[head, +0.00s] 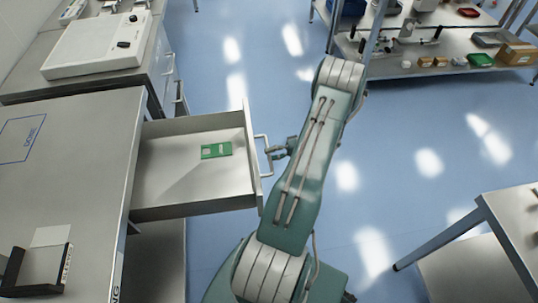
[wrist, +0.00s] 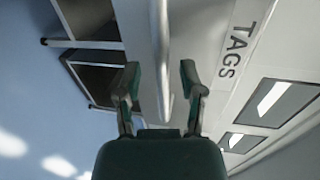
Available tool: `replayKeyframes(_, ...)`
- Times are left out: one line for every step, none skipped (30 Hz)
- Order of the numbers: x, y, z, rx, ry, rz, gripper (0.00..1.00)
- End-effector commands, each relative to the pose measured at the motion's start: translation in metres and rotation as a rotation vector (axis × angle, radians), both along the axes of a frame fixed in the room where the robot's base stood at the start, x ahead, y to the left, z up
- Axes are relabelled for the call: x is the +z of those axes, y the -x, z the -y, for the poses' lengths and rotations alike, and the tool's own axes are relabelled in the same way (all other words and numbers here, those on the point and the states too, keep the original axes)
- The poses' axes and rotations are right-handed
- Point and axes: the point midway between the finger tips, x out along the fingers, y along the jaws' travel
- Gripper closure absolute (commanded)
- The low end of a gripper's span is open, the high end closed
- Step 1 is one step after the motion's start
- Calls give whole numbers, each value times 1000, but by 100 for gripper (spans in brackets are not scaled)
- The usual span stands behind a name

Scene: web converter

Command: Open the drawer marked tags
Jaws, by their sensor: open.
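The drawer (head: 165,187) stands pulled well out of the grey cabinet, and a green card (head: 216,150) lies flat inside it. Its front shows in the wrist view with the word TAGS (wrist: 237,50). The drawer's bar handle (head: 262,140) is on its right-hand face. My gripper (head: 270,153) is at this handle, partly hidden by my arm in the head view. In the wrist view my gripper (wrist: 160,84) is open, with one finger on each side of the handle bar (wrist: 161,45). I cannot tell whether either finger touches the bar.
The cabinet top (head: 85,130) carries a dark holder (head: 40,268) at the lower left. A bench with a white device (head: 97,45) stands behind. A steel table (head: 515,225) is at the lower right, and a loaded bench (head: 400,65) at the back right. Blue floor between is clear.

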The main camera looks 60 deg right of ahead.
Motion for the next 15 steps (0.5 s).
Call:
replayKeyframes(1,7,6,-5,2,0,49)
replayKeyframes(2,11,9,-5,2,1,49)
replayKeyframes(4,18,14,-4,3,1,49)
replayKeyframes(5,23,18,-5,4,0,49)
replayKeyframes(6,27,22,-6,2,1,49)
replayKeyframes(8,34,27,-5,2,0,49)
replayKeyframes(9,40,31,-5,2,0,49)
replayKeyframes(10,44,35,-5,3,0,49)
replayKeyframes(12,51,40,-4,1,0,49)
replayKeyframes(13,56,43,-5,1,0,49)
replayKeyframes(14,60,46,-4,0,0,49)
replayKeyframes(15,66,51,-4,1,0,49)
replayKeyframes(16,69,53,-3,0,-1,49)
replayKeyframes(17,73,56,-3,0,0,49)
replayKeyframes(18,76,59,-2,0,0,49)
